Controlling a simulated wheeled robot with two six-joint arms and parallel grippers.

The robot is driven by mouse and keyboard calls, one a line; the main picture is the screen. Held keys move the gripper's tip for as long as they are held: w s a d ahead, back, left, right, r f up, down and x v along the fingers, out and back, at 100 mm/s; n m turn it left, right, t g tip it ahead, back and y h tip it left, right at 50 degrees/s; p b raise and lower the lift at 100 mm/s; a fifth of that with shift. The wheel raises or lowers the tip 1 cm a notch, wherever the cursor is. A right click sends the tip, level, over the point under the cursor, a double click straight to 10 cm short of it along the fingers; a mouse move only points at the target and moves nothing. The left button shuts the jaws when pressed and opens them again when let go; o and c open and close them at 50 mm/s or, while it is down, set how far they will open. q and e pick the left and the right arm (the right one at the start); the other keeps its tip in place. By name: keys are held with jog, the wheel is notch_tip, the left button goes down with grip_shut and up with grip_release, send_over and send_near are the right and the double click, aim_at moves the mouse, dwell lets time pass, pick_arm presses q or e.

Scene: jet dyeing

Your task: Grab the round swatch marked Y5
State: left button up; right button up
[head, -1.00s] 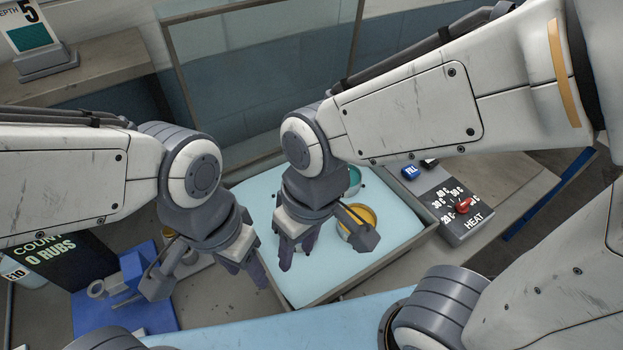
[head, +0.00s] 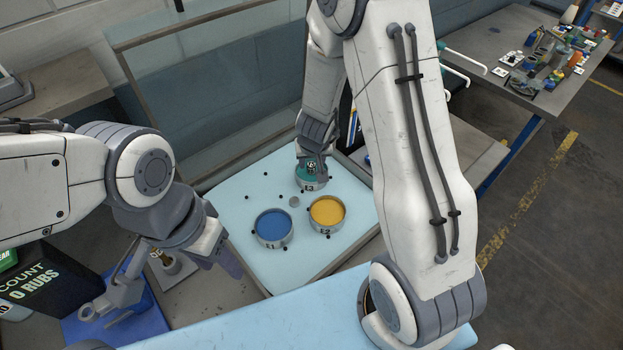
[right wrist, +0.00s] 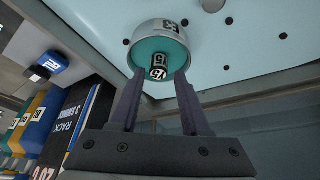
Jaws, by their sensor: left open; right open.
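The teal cup E3 (head: 312,184) stands at the back of the pale blue tray (head: 232,213). In the right wrist view, the cup (right wrist: 148,28) has a small dark round piece (right wrist: 157,68) with white markings at its mouth; the marking seems to read Y5, but is rotated and small. My right gripper (right wrist: 158,80) is open, its fingers on either side of that piece, close to the cup rim; contact cannot be told. In the head view, my right gripper (head: 311,160) is above the cup. My left gripper (head: 222,260) hangs open and empty at the tray's left edge.
Blue cup E1 (head: 273,229) and yellow cup E2 (head: 327,214) stand nearer in the tray, with small dark dots around. A glass panel (head: 225,90) rises behind.

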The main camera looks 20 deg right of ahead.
aim_at(312, 167)
jog(key=b+x, duration=0.3)
jog(key=x, duration=0.3)
jog(key=shift+s+f, duration=0.1)
jog(key=shift+f, duration=0.1)
jog(key=shift+r, duration=0.1)
grip_shut()
